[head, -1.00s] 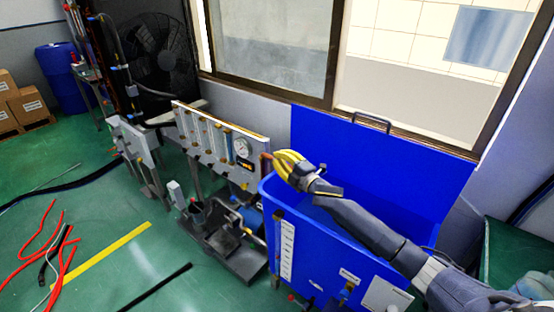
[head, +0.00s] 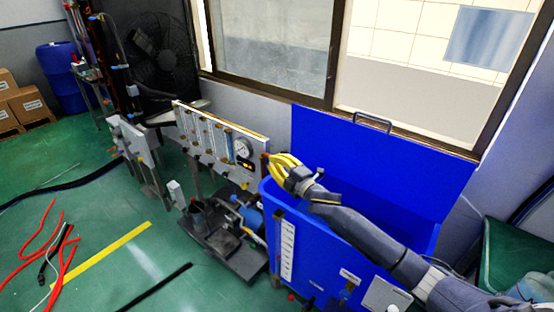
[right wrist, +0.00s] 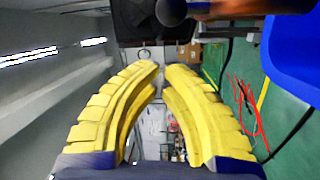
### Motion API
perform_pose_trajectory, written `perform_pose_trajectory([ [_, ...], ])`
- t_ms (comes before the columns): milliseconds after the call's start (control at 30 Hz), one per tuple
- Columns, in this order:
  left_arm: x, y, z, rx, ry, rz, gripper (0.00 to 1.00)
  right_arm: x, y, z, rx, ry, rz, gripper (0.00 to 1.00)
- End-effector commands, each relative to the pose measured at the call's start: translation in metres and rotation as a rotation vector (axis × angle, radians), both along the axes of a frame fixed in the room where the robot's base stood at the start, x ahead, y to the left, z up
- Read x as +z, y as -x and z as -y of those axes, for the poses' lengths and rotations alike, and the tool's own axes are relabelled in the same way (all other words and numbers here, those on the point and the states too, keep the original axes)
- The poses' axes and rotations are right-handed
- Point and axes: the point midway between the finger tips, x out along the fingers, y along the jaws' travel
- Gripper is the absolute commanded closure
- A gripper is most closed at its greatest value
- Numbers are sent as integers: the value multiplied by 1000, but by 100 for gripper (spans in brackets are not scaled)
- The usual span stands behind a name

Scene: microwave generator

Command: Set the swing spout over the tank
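The tank (head: 340,248) is a large blue bin with its blue lid raised behind it, in the right half of the head view. The swing spout (head: 264,157) shows as a small reddish-brown pipe end at the right edge of the gauge panel, by the tank's left rim. In the right wrist view the copper-coloured spout (right wrist: 240,8) lies across the top, beyond my fingertips. My right gripper (head: 271,160) has yellow fingers, at the spout above the tank's left end. Its fingertips (right wrist: 162,68) nearly meet with nothing between them. Contact with the spout cannot be told. My left gripper is out of view.
The gauge panel (head: 215,135) stands left of the tank, with a pump base (head: 222,240) below. Red hoses (head: 62,250) and a yellow floor strip (head: 105,255) lie on the green floor. A window is behind the tank.

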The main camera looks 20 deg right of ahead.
Motion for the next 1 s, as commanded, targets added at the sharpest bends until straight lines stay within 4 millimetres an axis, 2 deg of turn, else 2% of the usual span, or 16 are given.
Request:
perform_pose_trajectory([
  [200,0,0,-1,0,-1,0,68,-4,31,26,1,2,-1,100],
  [400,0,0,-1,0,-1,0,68,-5,51,42,0,0,-1,100],
  [633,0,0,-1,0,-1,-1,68,-5,62,52,1,-1,0,100],
  [1000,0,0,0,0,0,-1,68,-5,65,53,1,-1,0,100],
])
